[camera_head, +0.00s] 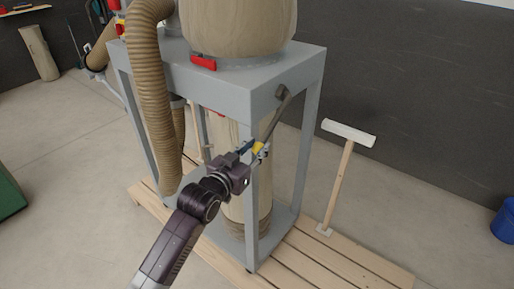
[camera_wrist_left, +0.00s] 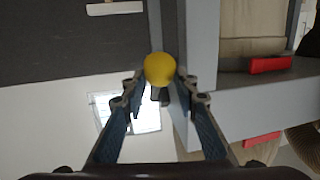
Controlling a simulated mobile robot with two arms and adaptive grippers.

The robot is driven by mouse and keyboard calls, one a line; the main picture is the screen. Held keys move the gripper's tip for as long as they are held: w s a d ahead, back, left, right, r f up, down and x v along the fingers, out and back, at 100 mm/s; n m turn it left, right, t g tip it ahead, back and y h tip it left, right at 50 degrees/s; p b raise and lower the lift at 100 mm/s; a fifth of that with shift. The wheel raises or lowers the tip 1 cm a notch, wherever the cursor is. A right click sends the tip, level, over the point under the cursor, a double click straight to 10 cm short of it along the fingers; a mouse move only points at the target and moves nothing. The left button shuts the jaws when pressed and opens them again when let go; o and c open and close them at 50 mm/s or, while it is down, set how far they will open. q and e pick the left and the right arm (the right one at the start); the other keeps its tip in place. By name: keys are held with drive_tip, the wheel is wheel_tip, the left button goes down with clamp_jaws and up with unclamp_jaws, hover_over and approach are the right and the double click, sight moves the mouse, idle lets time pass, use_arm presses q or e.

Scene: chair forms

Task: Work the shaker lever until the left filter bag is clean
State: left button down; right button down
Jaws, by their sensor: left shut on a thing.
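The shaker lever (camera_head: 273,121) is a grey rod on a pivot at the corner of the grey machine frame (camera_head: 254,81). It slants down to a yellow knob (camera_head: 259,148). My left gripper (camera_head: 257,153) is shut on this knob. In the left wrist view the yellow knob (camera_wrist_left: 159,68) sits between the fingertips (camera_wrist_left: 160,82). A large beige filter bag (camera_head: 236,24) stands on top of the frame, its upper part cut off. A second beige bag (camera_head: 264,185) hangs inside the frame, partly hidden by my arm and a leg. I cannot tell how clean they are. My right gripper is not in view.
A ribbed tan hose (camera_head: 150,95) runs down the frame's left side. A wooden push tool (camera_head: 342,165) with a white head stands on the slatted pallet (camera_head: 345,257), right of the frame. A blue bucket (camera_head: 503,220) stands far right. The floor between is clear.

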use_arm(q)
drive_tip(key=shift+s+a+r, duration=0.1)
drive_tip(key=shift+a+r, duration=0.1)
drive_tip(key=shift+r, duration=0.6)
drive_tip(key=c, duration=1.9)
unclamp_jaws()
drive_tip(key=shift+o, duration=0.5)
drive_tip(key=shift+f, duration=0.4)
drive_tip(key=v, duration=1.1)
drive_tip(key=shift+s+a, duration=0.15)
drive_tip(key=shift+s, duration=0.15)
